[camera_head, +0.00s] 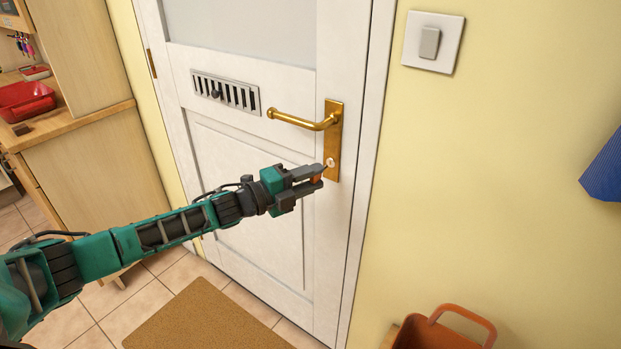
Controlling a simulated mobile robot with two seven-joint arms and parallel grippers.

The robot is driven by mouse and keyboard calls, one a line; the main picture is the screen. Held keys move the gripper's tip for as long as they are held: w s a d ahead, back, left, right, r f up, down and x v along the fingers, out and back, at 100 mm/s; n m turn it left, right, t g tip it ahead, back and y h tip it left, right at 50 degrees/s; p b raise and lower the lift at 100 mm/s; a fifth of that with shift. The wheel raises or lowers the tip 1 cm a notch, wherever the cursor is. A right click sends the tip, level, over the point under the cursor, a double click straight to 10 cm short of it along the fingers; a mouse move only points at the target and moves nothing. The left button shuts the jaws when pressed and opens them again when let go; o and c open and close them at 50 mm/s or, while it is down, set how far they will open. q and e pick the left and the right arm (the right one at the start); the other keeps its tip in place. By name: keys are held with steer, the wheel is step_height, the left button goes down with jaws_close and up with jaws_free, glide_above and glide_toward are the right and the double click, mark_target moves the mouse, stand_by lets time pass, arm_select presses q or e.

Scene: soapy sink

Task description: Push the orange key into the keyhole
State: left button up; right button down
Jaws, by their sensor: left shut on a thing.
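A brass lock plate (333,135) with a brass lever handle (300,120) is mounted on the white door (250,162). The keyhole (330,163) is low on the plate, below the handle. My left gripper (318,178) is shut on the orange key (316,180), right in front of the keyhole. Only a small orange part of the key shows between the fingers. I cannot tell whether its tip touches the keyhole or is inside it. My right gripper is not in view.
A light switch (430,42) is on the yellow wall right of the door. A vent (225,92) is set in the door. A wooden cabinet with a red basin (26,101) stands at the left. A brown mat (205,318) and an orange basket (440,332) are low in front.

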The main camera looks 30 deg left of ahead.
arm_select(q)
steer(key=shift+w+d+b, duration=0.15)
steer(key=shift+w+b, duration=0.35)
steer(key=shift+w, duration=0.45)
steer(key=shift+w+d+b, duration=0.15)
steer(key=shift+w+b, duration=0.3)
steer(key=shift+w, duration=0.45)
steer(key=o, duration=1.1)
steer(key=shift+s, duration=0.1)
steer(key=v, duration=1.3)
steer(key=s+d+f+n+g+y, duration=0.1)
steer(key=s+d+f+n+y, duration=0.1)
steer(key=s+d+f+n, duration=0.3)
steer(key=s+d+f+n+g+y+p, duration=0.1)
steer(key=s+d+f+n+g+y, duration=0.1)
steer(key=s+d+f+n, duration=0.4)
steer(key=s+d+f+n+g+y, duration=0.1)
steer(key=s+d+f+n+y, duration=0.2)
steer(key=s+d+f+n, duration=0.3)
steer(key=shift+s+f+n+g, duration=0.15)
steer(key=shift+s+f+n, duration=0.5)
steer(key=shift+n, duration=0.5)
steer(key=shift+s+f+n+g, duration=0.15)
steer(key=shift+s+f+n, duration=0.3)
steer(key=shift+f+n, duration=0.55)
